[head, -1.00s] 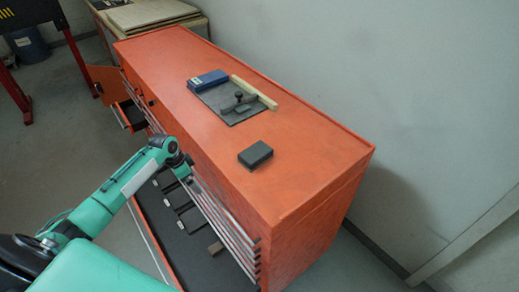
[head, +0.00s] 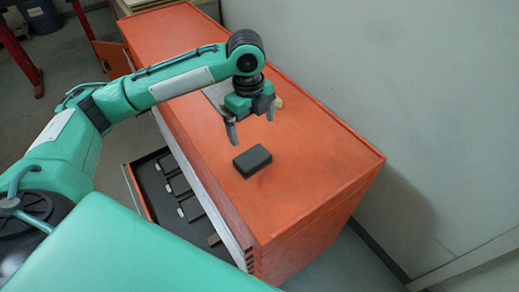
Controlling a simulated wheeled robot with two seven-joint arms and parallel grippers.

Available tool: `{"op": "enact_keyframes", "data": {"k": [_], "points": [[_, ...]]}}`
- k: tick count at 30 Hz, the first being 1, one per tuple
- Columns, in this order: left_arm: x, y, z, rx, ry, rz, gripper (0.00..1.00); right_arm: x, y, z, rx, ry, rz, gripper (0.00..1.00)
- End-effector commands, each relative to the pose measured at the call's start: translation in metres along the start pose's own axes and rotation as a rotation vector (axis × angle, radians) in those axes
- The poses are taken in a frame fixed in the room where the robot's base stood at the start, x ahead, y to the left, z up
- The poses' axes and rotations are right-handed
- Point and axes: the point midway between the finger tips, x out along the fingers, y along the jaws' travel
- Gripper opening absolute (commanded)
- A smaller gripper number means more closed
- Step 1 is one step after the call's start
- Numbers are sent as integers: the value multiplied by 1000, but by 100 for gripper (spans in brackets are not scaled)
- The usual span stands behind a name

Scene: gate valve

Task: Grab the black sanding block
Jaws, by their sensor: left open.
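The black sanding block (head: 252,161) lies flat on the orange top of the tool cabinet (head: 310,190), near its front end. My left gripper (head: 251,132) hangs above the cabinet top with its fingers pointing down. It is open and empty, just behind and above the block, and looks apart from it. My right gripper is not in view.
A grey mat (head: 215,93) and the end of a pale wooden strip (head: 279,102) show partly behind my arm. A lower drawer (head: 150,200) stands open on the cabinet's left side. A grey wall (head: 420,90) rises at the right. The cabinet top around the block is clear.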

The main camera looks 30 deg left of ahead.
Motion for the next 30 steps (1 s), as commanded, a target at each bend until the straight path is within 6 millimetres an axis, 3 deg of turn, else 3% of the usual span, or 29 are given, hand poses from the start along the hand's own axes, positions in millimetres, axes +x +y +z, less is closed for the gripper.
{"op": "enact_keyframes", "data": {"k": [5,10,18,24,30], "points": [[-3,8,-12,72,-39,21,100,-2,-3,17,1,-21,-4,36],[20,11,-12,80,-41,29,100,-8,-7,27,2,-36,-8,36],[68,11,-9,78,-41,27,100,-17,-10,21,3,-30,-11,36],[82,12,-8,78,-41,25,100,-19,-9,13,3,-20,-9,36],[106,13,1,76,-42,27,100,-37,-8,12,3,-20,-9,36]]}}
